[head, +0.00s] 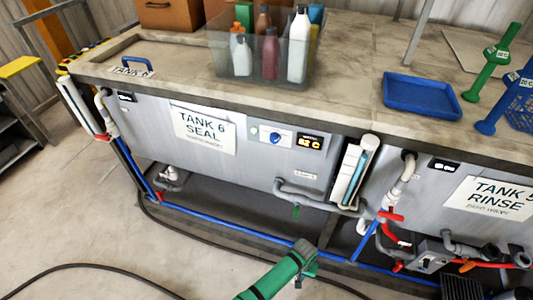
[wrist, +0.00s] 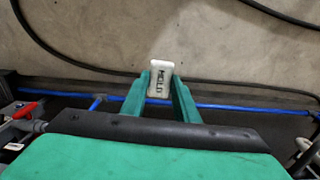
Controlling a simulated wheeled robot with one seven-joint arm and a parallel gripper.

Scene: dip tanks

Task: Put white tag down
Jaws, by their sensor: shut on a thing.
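My gripper is shut on a white tag (wrist: 159,80) with dark lettering that seems to read "HELD". In the wrist view the tag sits between the tips of the two green fingers of my gripper (wrist: 160,86), with the floor behind it. In the head view my green arm (head: 275,277) shows at the bottom, in front of the tank bench and below its top. The fingertips and the tag cannot be made out clearly there.
The bench top (head: 170,60) carries a clear bin (head: 262,78) of bottles and a blue tray (head: 422,96). Tank 6 (head: 150,130) has pipes and red-handled valves below. A blue pipe (head: 230,230) and black hose (head: 80,266) run low. The floor (head: 60,210) at left is largely clear.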

